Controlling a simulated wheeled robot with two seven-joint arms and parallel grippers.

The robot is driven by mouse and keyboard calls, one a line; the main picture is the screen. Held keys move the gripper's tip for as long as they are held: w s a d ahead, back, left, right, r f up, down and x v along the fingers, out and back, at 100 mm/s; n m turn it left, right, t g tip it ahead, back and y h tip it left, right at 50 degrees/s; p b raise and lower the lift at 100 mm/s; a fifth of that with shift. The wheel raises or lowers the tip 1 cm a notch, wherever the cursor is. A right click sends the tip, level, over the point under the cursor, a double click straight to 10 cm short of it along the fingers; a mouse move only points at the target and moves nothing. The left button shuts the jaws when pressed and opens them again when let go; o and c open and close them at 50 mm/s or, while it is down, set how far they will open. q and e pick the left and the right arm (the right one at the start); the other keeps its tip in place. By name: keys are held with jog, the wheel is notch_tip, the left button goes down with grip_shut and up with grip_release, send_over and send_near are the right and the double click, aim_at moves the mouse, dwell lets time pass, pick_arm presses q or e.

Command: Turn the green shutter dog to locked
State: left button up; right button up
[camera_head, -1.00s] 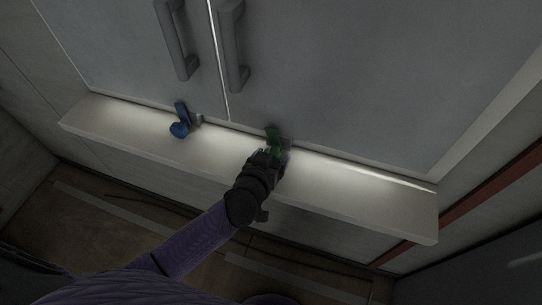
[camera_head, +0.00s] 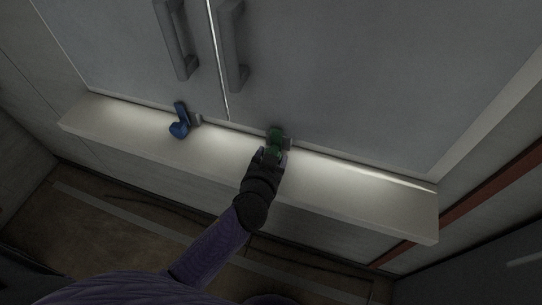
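The green shutter dog (camera_head: 276,135) sits on the lit ledge at the foot of the right-hand door. Its upper part shows as a rounded green shape, with a little more green lower down; the rest is hidden behind my gripper. My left gripper (camera_head: 271,154) is right at the green dog, its fingers covering the lower part of it. I cannot tell from this view whether the fingers are closed on it. My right gripper is not in view.
A blue shutter dog (camera_head: 180,122) stands on the same pale ledge (camera_head: 345,192) to the left. Two grey door handles (camera_head: 232,45) hang above, on either side of the bright gap between the doors. The ledge to the right is clear.

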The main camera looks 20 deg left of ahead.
pick_arm(q)
jog(key=o, duration=0.4)
jog(key=shift+c, duration=0.2)
jog(key=p+v, duration=0.2)
jog(key=v, duration=0.8)
